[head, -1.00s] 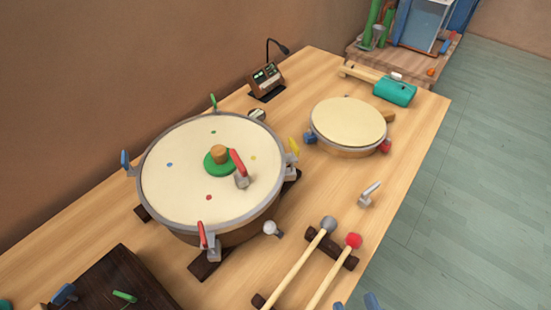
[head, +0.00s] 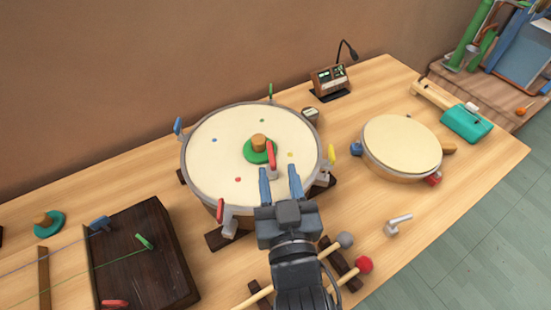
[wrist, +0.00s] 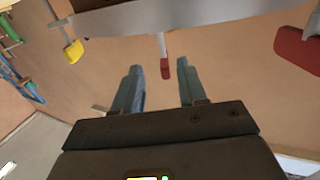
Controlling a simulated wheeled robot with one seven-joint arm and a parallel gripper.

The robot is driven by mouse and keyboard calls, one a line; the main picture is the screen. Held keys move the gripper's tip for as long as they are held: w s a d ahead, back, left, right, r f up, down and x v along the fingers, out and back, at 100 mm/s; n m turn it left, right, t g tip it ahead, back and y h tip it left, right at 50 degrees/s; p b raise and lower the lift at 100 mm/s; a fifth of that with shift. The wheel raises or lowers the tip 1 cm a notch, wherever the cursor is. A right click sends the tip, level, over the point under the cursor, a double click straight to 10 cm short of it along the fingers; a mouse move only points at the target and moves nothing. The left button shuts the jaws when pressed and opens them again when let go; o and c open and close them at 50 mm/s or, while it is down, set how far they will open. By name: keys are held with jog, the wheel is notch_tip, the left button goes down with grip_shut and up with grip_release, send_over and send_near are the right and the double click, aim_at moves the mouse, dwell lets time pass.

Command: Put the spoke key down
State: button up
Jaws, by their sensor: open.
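My gripper (head: 281,186) is open over the near side of the large drum (head: 215,165), with nothing held between its fingers. A red-handled piece with a grey foot (head: 271,157) shows over the drumhead just beyond the fingertips. In the wrist view a red tab on a grey shaft (wrist: 165,68) appears between the fingers, apart from them. I cannot tell for sure which of these is the spoke key.
A red rim peg (head: 221,210) and a yellow one (head: 331,151) flank my gripper. A green knob base (head: 258,150) sits on the drumhead. A dark board (head: 150,255) lies left.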

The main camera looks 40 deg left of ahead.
aim_at(273, 171)
jog(key=x, duration=0.5)
jog(key=shift+s+a+p, duration=0.1)
jog(key=shift+a+p, duration=0.2)
grip_shut()
